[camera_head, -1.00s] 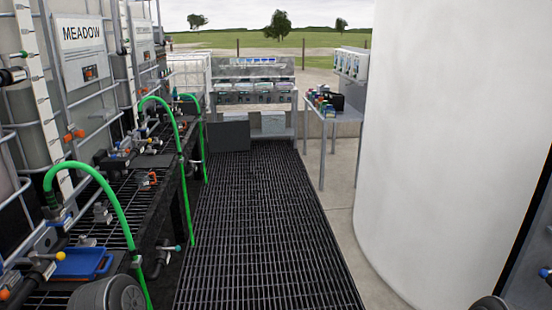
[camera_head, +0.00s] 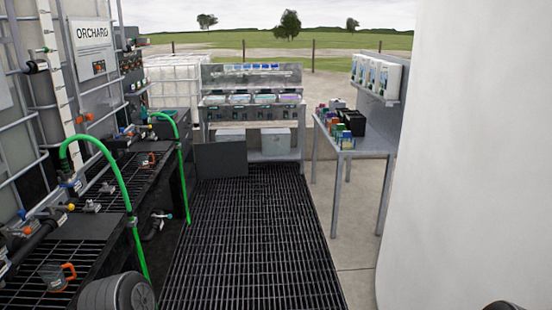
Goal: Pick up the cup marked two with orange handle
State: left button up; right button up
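A clear cup with an orange handle (camera_head: 57,275) stands on the dark grated bench at the lower left. A second, smaller-looking item with an orange handle (camera_head: 148,160) sits farther along the same bench. I cannot read a number on either one. Neither of my grippers is in view. A rounded grey part of my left arm shows at the bottom left, beside the bench edge. A small dark part of mine shows at the bottom right edge.
Green hoses (camera_head: 112,180) arch over the bench edge. A dark grated walkway (camera_head: 250,240) runs clear ahead to a grey rear station (camera_head: 255,145). A grey table (camera_head: 372,143) with small boxes stands right of it. A large white tank (camera_head: 475,170) blocks the right side.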

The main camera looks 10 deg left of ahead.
aim_at(143, 160)
jog(key=i, duration=3.3)
jog(key=u, duration=1.85)
